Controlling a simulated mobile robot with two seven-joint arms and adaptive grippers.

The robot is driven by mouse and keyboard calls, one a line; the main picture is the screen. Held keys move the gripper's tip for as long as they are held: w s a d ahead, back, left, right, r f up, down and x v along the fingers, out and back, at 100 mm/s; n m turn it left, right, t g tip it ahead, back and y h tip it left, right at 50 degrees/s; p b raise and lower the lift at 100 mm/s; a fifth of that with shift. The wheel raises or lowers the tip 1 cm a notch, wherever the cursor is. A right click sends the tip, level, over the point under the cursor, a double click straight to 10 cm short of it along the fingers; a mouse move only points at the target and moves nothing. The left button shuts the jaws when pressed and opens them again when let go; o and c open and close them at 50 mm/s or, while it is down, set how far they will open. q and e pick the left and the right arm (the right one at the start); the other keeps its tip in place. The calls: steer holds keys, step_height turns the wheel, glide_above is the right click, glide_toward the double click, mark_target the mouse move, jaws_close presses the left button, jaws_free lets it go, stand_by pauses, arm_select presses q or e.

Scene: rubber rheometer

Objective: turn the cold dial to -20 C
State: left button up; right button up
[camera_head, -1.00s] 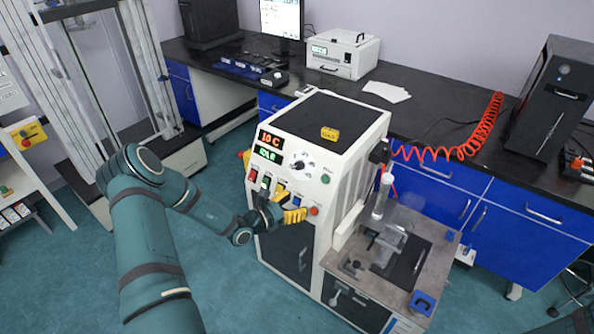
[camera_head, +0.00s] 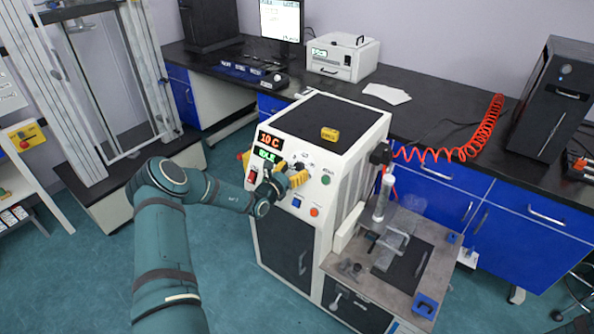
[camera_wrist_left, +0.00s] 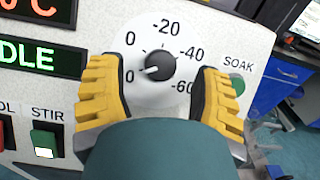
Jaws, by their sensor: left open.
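The cold dial is a black round knob (camera_wrist_left: 160,67) on a white face marked 0, -20, -40 and -60 in the left wrist view. Its white pointer line aims left, toward the lower-left mark, whose first digit may be hidden by a finger. My left gripper (camera_wrist_left: 157,72) is open, its yellow-padded fingers on either side of the knob, with visible gaps. In the head view my left gripper (camera_head: 287,178) is in front of the dial and hides most of it. The red display (camera_head: 270,140) reads 10 C. My right gripper is not in view.
A green display (camera_wrist_left: 40,57) reads IDLE. A STIR switch (camera_wrist_left: 45,140) and a green SOAK button (camera_wrist_left: 238,84) flank the dial. A yellow block (camera_head: 330,134) lies on the machine's top. A work shelf (camera_head: 390,265) adjoins the machine on the right.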

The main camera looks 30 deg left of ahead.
arm_select(q)
steer(key=shift+w+d, duration=0.1)
steer(key=shift+w, duration=0.8)
jaws_close()
